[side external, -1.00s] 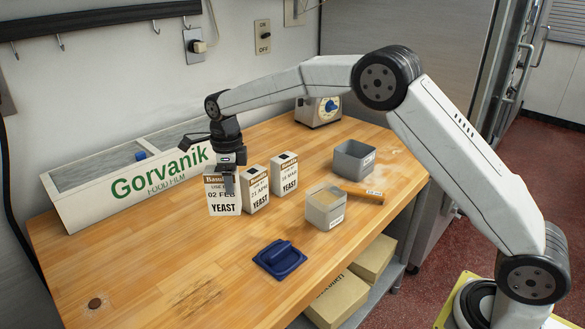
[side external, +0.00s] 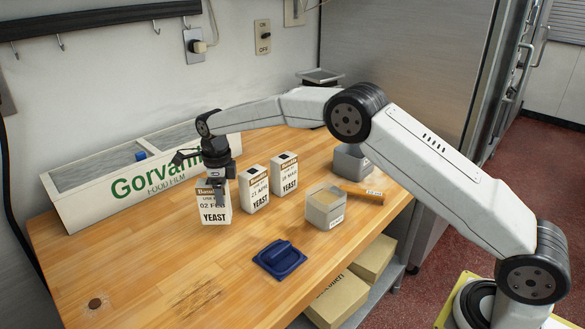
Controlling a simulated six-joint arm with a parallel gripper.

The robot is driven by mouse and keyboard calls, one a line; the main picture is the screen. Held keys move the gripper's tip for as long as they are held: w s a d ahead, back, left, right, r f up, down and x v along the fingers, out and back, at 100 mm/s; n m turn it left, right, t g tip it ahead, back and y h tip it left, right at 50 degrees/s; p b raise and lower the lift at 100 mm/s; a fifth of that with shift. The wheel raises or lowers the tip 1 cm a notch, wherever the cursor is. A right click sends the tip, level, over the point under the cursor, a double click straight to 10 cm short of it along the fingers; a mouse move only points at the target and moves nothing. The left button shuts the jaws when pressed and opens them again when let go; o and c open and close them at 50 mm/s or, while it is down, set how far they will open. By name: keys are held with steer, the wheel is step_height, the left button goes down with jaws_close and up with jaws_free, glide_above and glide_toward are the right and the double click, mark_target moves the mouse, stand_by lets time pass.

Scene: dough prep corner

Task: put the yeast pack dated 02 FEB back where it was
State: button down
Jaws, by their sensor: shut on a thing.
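The yeast pack dated 02 FEB (side external: 208,213), a white box with a brown top band, is upright at the left end of a row of packs. My gripper (side external: 217,190) is shut on it from above, with a finger across its front covering part of the label. The pack's base looks at or very near the wooden table (side external: 150,260); I cannot tell if it touches. The pack dated 21 APR (side external: 255,190) stands to its right, apart from it. Another pack, its date ending in MAR (side external: 284,175), stands further right.
A long Gorvanik film box (side external: 90,205) lies behind the packs along the wall. A grey tub with tan contents (side external: 326,210), another grey tub (side external: 350,165), an orange-brown tool (side external: 365,193) stand right. A blue lid (side external: 280,259) lies in front. The table's front left is clear.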

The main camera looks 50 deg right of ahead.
steer(key=shift+f, duration=1.35)
steer(key=shift+f, duration=0.15)
jaws_free()
step_height(320, 180, up, 12)
steer(key=shift+s+r, duration=0.1)
steer(key=shift+r, duration=0.05)
steer(key=shift+d, duration=0.1)
